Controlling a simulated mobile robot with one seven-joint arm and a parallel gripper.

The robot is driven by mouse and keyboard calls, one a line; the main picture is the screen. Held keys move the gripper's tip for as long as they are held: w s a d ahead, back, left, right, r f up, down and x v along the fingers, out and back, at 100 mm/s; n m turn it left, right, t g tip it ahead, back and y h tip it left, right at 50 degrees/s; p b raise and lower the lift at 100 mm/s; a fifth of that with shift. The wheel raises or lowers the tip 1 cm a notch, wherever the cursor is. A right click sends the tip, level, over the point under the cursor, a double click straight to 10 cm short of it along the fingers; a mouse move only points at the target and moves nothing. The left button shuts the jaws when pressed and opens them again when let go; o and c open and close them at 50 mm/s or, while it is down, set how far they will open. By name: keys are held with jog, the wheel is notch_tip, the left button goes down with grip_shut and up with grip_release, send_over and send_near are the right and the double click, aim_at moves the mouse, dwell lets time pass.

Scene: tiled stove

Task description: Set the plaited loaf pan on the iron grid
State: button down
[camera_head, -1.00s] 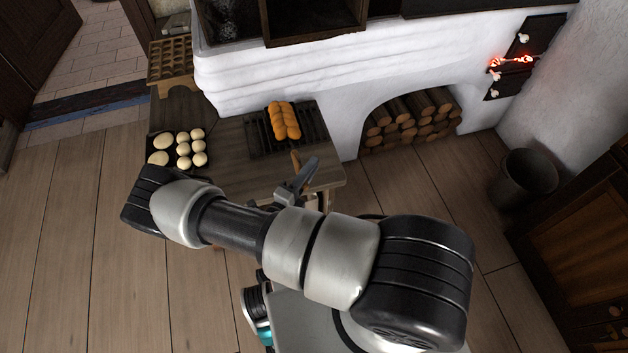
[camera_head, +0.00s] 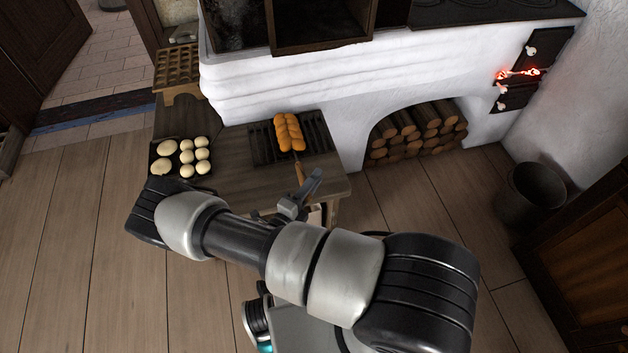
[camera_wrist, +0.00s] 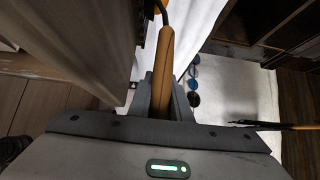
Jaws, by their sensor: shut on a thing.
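The plaited loaf pan (camera_head: 289,133) shows as a golden plaited loaf with a wooden handle pointing toward me. It appears over the dark slatted iron grid (camera_head: 263,150) on the wooden table. I cannot tell whether the pan touches the grid or hangs just above it. The pan body under the loaf is mostly hidden. My gripper (camera_head: 302,192) is at the table's front edge, shut on the handle. In the wrist view the handle (camera_wrist: 163,62) runs up from between the fingers (camera_wrist: 161,100); the loaf is not clearly seen there.
Pale dough pieces (camera_head: 187,156) sit on a dark tray at the table's left. A wooden rack with hollows (camera_head: 176,66) stands behind them. The white stove (camera_head: 290,85) rises behind the table, with firewood (camera_head: 415,132) in its niche. A dark bucket (camera_head: 530,192) stands right.

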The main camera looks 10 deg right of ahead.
jog(key=shift+f, duration=0.1)
dwell(0.6)
jog(key=c, duration=1.5)
grip_release()
jog(key=shift+c, duration=0.2)
jog(key=shift+f, duration=0.1)
jog(key=p+v, duration=0.1)
jog(key=v, duration=1.6)
jog(key=shift+s, duration=0.2)
jog(key=shift+a, duration=0.15)
jog(key=s+b, duration=0.1)
jog(key=s, duration=0.8)
